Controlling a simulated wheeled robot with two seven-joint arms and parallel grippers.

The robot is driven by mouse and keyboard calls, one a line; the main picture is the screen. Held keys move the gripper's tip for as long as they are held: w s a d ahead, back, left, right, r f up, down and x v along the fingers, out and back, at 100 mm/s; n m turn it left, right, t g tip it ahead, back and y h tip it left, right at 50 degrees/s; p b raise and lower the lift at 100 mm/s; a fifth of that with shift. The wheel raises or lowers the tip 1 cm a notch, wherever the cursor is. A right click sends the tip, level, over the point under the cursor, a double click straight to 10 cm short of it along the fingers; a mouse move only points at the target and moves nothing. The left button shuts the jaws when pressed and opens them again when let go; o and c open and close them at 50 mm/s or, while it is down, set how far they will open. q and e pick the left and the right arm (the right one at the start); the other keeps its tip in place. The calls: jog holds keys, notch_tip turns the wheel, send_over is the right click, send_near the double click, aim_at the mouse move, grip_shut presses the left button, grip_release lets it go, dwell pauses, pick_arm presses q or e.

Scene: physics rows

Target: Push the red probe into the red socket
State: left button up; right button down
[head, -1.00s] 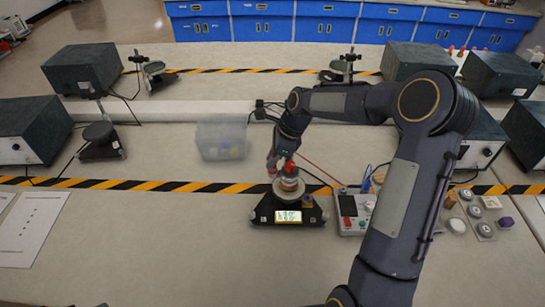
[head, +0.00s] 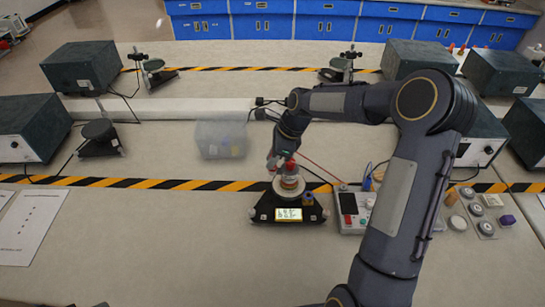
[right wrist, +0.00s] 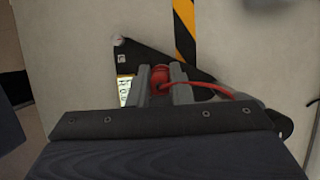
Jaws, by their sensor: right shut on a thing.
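My right gripper (head: 279,160) is shut on the red probe (head: 289,167), above the scale's round plate. In the right wrist view the probe (right wrist: 160,78) sits between the two grey fingers (right wrist: 161,86), and a red lead runs off to the right. A copper-coloured cylinder (head: 291,183) stands on the plate just below the probe; whether they touch cannot be told. The red lead leads toward a grey meter box (head: 364,204) right of the scale. I cannot make out the red socket for certain. My left gripper is not in view.
The black scale base (head: 268,212) has a lit display. A clear bin (head: 220,140) stands behind left. Small weights and pieces (head: 487,225) lie at the right. A paper sheet (head: 32,228) lies at the left. The front middle-left bench is clear.

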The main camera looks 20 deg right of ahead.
jog(key=shift+f, duration=0.25)
jog(key=c, duration=1)
grip_release()
jog(key=shift+r, duration=0.1)
notch_tip(320, 180, up, 5)
jog(key=p, duration=0.4)
jog(key=shift+r, duration=1.15)
